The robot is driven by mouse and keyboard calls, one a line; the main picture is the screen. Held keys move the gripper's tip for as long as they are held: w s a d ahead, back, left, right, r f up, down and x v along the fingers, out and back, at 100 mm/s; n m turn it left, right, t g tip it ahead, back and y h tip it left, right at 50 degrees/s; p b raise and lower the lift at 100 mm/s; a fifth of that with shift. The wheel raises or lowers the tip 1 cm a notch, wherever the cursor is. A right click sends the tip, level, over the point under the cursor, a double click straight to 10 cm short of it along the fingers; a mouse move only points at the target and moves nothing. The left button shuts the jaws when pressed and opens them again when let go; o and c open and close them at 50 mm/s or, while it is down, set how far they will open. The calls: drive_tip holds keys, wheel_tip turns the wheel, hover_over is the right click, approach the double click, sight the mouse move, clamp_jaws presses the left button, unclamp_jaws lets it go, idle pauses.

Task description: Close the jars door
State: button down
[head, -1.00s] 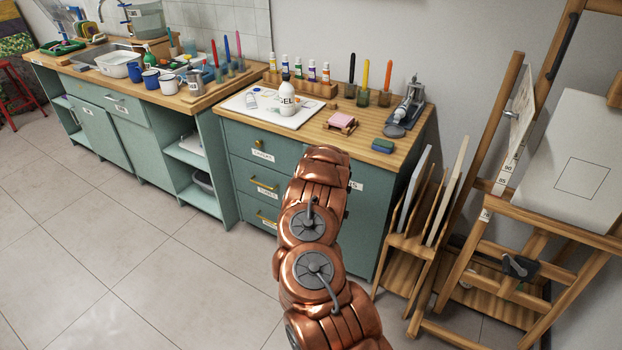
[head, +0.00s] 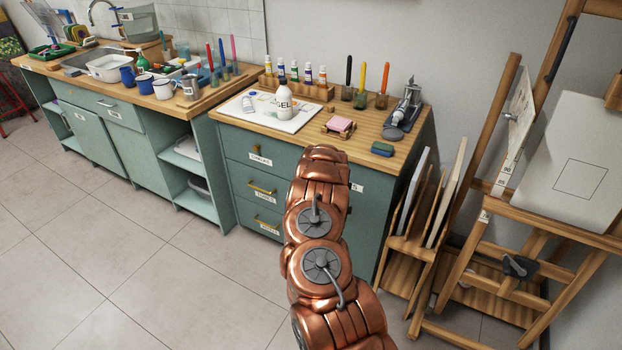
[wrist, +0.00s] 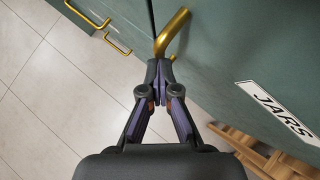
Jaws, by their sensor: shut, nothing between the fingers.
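The jars door (wrist: 225,45) is a green panel with a white JARS label (wrist: 282,112) and a brass handle (wrist: 172,32) in the wrist view. My gripper (wrist: 157,78) is shut and empty, its tips close below the handle. I cannot tell whether they touch the handle or the door. In the head view, my copper arm covers most of the door, and only a strip with part of the label (head: 357,187) shows at its right. A dark line runs along the door's edge near the handle; I cannot tell how far the door stands open.
Drawers with brass handles (head: 262,189) are left of the door. A wooden rack with boards (head: 408,240) stands close at the cabinet's right, and an easel (head: 500,215) beyond it. The tiled floor (head: 150,270) at the left is clear.

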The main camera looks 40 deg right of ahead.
drive_tip(key=shift+w+d+r+b, duration=0.2)
drive_tip(key=shift+d+r+b, duration=0.2)
drive_tip(key=shift+r, duration=0.1)
drive_tip(key=s+a+r+b, duration=0.6)
drive_tip(key=s+a, duration=0.1)
drive_tip(key=s, duration=0.2)
drive_tip(key=shift+s, duration=0.2)
idle(0.6)
drive_tip(key=shift+a, duration=0.1)
